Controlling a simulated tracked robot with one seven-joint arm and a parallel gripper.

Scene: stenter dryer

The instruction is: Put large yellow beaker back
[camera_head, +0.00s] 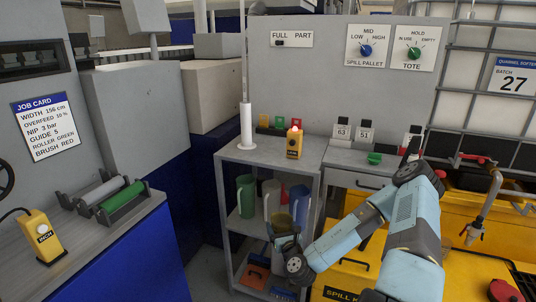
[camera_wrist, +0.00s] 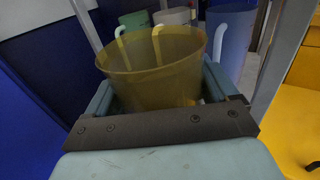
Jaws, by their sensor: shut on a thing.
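The large yellow beaker (camera_wrist: 150,75) is upright between the jaws of my gripper (camera_wrist: 160,95), which is shut on it. In the head view the beaker (camera_head: 280,223) shows small in front of the shelf unit, partly hidden by my gripper (camera_head: 288,240). Behind it on the middle shelf stand a green beaker (camera_head: 245,196), a pale beaker (camera_head: 271,198) and a blue beaker (camera_head: 299,207). The wrist view shows the green (camera_wrist: 134,20), pale (camera_wrist: 172,16) and blue (camera_wrist: 230,40) beakers beyond the yellow one. Whether the yellow beaker touches the shelf cannot be told.
The grey shelf unit (camera_head: 229,243) has upright posts at its front corners. Its top holds a yellow device (camera_head: 294,143) and a white cylinder (camera_head: 246,126). An orange item (camera_head: 257,276) lies on the bottom shelf. A yellow spill pallet (camera_head: 350,268) stands close on the right.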

